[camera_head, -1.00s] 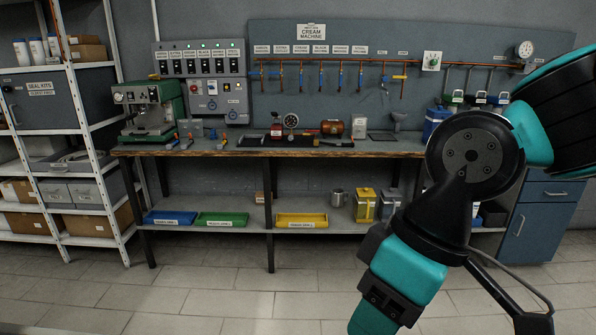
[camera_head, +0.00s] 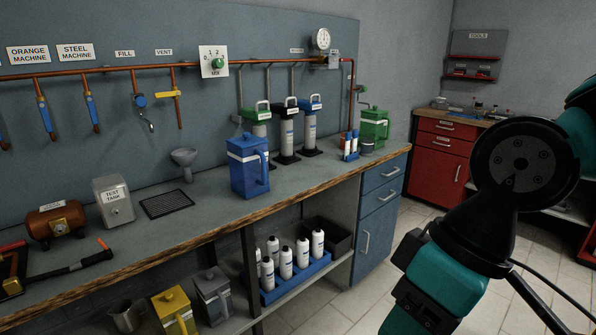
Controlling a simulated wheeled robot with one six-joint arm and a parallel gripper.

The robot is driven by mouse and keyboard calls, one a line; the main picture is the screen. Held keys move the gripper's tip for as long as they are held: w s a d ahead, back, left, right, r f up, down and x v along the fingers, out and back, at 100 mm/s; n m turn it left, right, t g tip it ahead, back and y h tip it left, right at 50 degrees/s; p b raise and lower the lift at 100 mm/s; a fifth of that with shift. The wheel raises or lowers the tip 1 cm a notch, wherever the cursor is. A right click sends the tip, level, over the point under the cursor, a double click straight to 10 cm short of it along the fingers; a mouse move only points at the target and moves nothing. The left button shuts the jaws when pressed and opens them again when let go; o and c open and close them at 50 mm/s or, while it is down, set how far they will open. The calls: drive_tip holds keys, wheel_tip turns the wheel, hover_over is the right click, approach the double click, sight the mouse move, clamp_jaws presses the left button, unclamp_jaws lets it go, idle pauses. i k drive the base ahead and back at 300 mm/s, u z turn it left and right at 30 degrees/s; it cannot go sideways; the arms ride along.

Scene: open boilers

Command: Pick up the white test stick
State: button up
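I cannot pick out a white test stick for certain. Black and teal links of my arm fill the right side of the view. My gripper itself does not show.
A blue jug (camera_head: 248,166), a funnel (camera_head: 186,160), a test tank (camera_head: 113,201) and an orange tank (camera_head: 57,222) stand on the bench. White bottles (camera_head: 286,261) are on the shelf below. A red cabinet (camera_head: 443,150) stands beyond. Some tiled floor (camera_head: 420,215) is clear.

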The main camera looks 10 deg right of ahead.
sight(355, 133)
drive_tip(key=z, duration=0.2)
drive_tip(key=i, duration=0.6)
drive_tip(key=z, duration=0.15)
drive_tip(key=k, duration=0.65)
drive_tip(key=u, duration=0.2)
drive_tip(key=i, duration=0.95)
drive_tip(key=u, duration=0.5)
drive_tip(key=i, duration=0.9)
drive_tip(key=z, duration=0.85)
drive_tip(key=i, duration=0.8)
drive_tip(key=z, duration=0.15)
